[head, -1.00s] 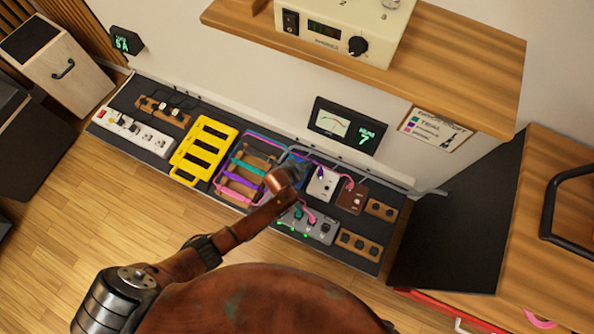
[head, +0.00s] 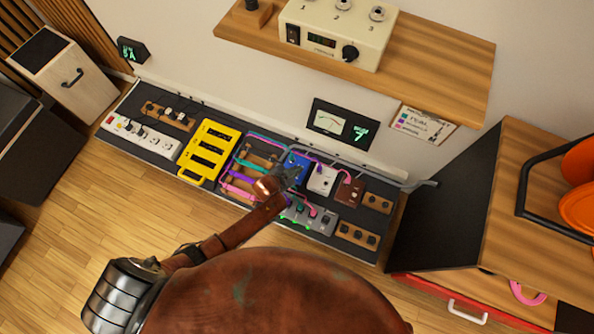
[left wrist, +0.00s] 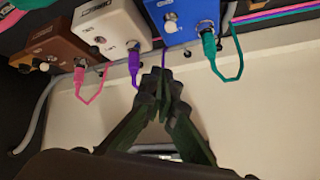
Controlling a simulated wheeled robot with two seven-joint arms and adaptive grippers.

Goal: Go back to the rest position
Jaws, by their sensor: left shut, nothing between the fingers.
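My left arm reaches up from the bottom of the head view. Its gripper (head: 287,177) shows over the pedal bench (head: 152,94), by the blue pedal (head: 298,163). In the left wrist view the two dark fingers (left wrist: 160,80) meet at their tips, with nothing between them. The blue pedal (left wrist: 190,18), white pedal (left wrist: 112,22) and brown pedal (left wrist: 60,42) lie beyond the fingertips, with teal, purple and pink cables plugged in. I cannot tell how far the fingertips are from the purple cable (left wrist: 134,66). My right gripper is not in view.
A yellow rack (head: 208,150) and a white power strip (head: 142,137) lie along the bench. A wooden shelf (head: 440,62) with a cream amplifier (head: 337,32) hangs above. A wooden cabinet (head: 545,215) stands at right. Bare floor (head: 95,215) lies at left.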

